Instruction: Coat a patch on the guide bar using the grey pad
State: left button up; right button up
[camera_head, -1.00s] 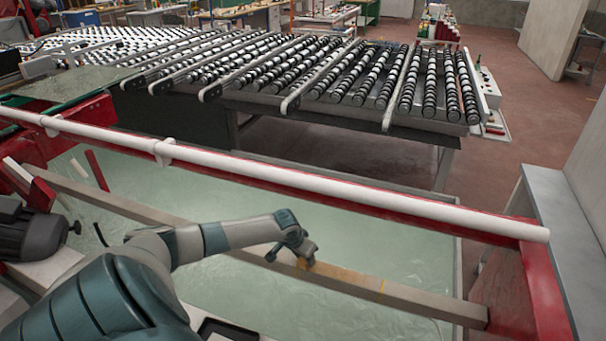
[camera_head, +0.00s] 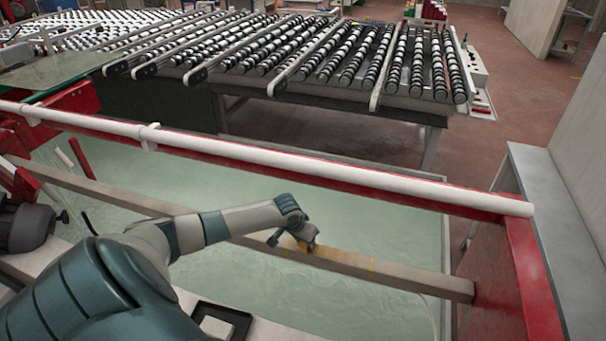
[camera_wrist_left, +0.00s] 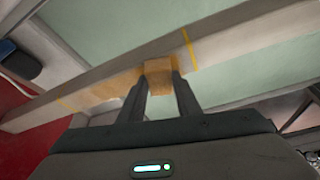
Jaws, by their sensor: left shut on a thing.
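The guide bar (camera_head: 405,281) is a long beige beam running across the pale green basin. A brownish-orange patch (camera_head: 342,258) lies on it, with a thin yellow line at its right end; the patch also shows in the left wrist view (camera_wrist_left: 115,87), between two yellow lines. My left gripper (camera_head: 306,240) is over the bar at the patch. In the left wrist view its fingers (camera_wrist_left: 160,84) are shut on a small block, the pad (camera_wrist_left: 158,67), which looks tan-orange rather than grey. The pad appears against the bar; exact contact is unclear. My right gripper is not in view.
A white rail (camera_head: 330,174) on a red frame runs behind the bar. A dark-rimmed tray (camera_head: 239,319) is at the near edge. A dark motor (camera_head: 22,226) is at left, and roller tables (camera_head: 330,60) stand beyond. A grey ledge (camera_head: 560,235) is at right.

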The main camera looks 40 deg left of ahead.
pick_arm(q)
jog(key=shift+w+d, duration=0.35)
jog(key=shift+d, duration=0.35)
jog(key=shift+w+d, duration=0.35)
jog(key=shift+d, duration=0.35)
jog(key=shift+r, duration=0.1)
jog(key=shift+d, duration=0.1)
jog(key=shift+w+d, duration=0.35)
jog(key=shift+d, duration=0.4)
jog(key=shift+w+d, duration=0.35)
jog(key=shift+d, duration=0.4)
jog(key=shift+d, duration=0.1)
jog(key=shift+w+d, duration=0.4)
jog(key=shift+d, duration=0.35)
jog(key=shift+w+d, duration=0.4)
jog(key=shift+d, duration=0.3)
jog(key=shift+d, duration=0.1)
